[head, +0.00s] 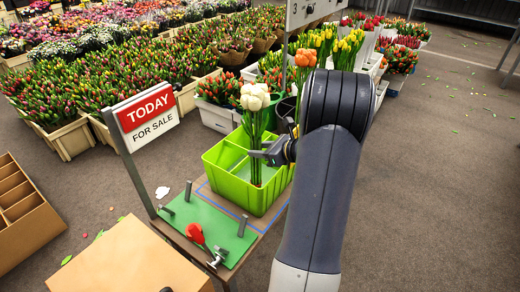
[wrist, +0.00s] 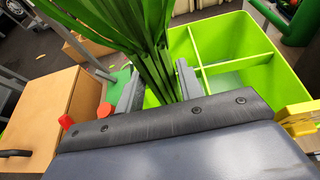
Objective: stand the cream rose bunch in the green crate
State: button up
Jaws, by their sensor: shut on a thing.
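The cream rose bunch (head: 254,97) is upright, with pale heads on long green stems. My gripper (head: 265,154) is shut on its stems. The wrist view shows the stems (wrist: 150,62) between the two grey fingers (wrist: 158,88). The bright green crate (head: 226,181) stands on the small table, its inside split by dividers. The bunch is at the crate, with its stems in line with the opening in the head view. In the wrist view the crate (wrist: 289,84) lies behind and right of the stems; the stem ends are hidden.
A green mat (head: 205,224) with grey posts and a red-handled tool (head: 196,235) lies left of the crate. A "TODAY FOR SALE" sign (head: 147,115) stands at the table's left. An orange bunch (head: 305,57) stands behind my arm. A cardboard box (head: 130,258) is in front.

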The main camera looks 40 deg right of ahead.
jog(key=shift+f+b, duration=0.45)
jog(key=shift+f, duration=0.1)
jog(key=o, duration=1.9)
jog(key=p+v, duration=0.2)
jog(key=v, duration=0.9)
jog(key=shift+w, duration=0.1)
